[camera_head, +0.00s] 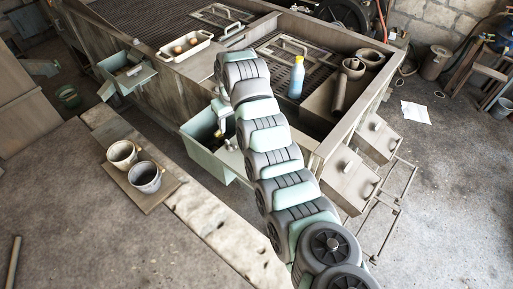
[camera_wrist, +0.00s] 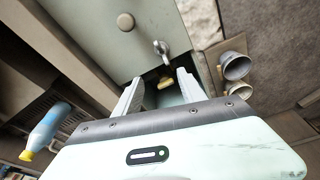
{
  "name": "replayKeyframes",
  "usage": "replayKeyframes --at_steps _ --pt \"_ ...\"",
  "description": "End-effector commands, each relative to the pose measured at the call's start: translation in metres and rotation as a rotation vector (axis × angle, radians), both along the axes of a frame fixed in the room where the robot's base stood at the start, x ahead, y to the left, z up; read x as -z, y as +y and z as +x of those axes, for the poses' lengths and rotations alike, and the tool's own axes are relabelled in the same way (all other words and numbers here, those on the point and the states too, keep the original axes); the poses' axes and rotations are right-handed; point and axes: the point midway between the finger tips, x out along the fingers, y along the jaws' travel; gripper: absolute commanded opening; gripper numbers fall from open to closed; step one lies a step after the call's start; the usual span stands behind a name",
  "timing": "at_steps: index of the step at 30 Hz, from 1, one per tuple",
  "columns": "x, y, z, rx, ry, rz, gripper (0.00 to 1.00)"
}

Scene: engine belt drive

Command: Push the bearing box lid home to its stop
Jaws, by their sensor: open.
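The pale green bearing box (camera_head: 196,150) hangs on the near side of the large bench in the head view, partly hidden by my arm. In the wrist view, its pale green lid (camera_wrist: 98,22) seems to be the flat panel with a round knob. A dark opening shows past the panel's edge, with a brass piece (camera_wrist: 165,82) in it and a small metal fitting (camera_wrist: 160,48) just above. My gripper (camera_wrist: 160,77) is open, its two fingers apart on either side of the opening. Nothing is held between them. Whether a finger touches the lid cannot be told.
Two cups (camera_head: 123,153) stand on a board left of the box; they also show in the wrist view (camera_wrist: 236,66). A blue bottle (camera_head: 296,77) stands on the bench. Another open green box (camera_head: 127,75) hangs further left. A white tray (camera_head: 184,46) lies behind.

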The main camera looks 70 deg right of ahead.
Motion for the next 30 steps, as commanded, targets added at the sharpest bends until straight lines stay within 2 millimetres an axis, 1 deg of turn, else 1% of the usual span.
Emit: replayKeyframes --at_steps 1,3,5,7,11,14,23,27,30 --pt "-0.009 -0.003 -0.023 0.009 0.046 0.026 0.48" --pt "-0.019 -0.001 -0.048 0.017 0.103 0.068 0.48" --pt "-0.023 0.002 -0.064 0.022 0.138 0.095 0.48" --pt "-0.026 0.003 -0.073 0.026 0.158 0.111 0.48" --pt "-0.019 0.005 -0.078 0.028 0.168 0.121 0.48" --pt "-0.003 0.006 -0.078 0.028 0.169 0.122 0.48" --pt "0.054 0.006 -0.078 0.027 0.171 0.123 0.48" --pt "0.069 0.005 -0.076 0.026 0.167 0.117 0.48" --pt "0.076 0.005 -0.077 0.027 0.168 0.118 0.48"
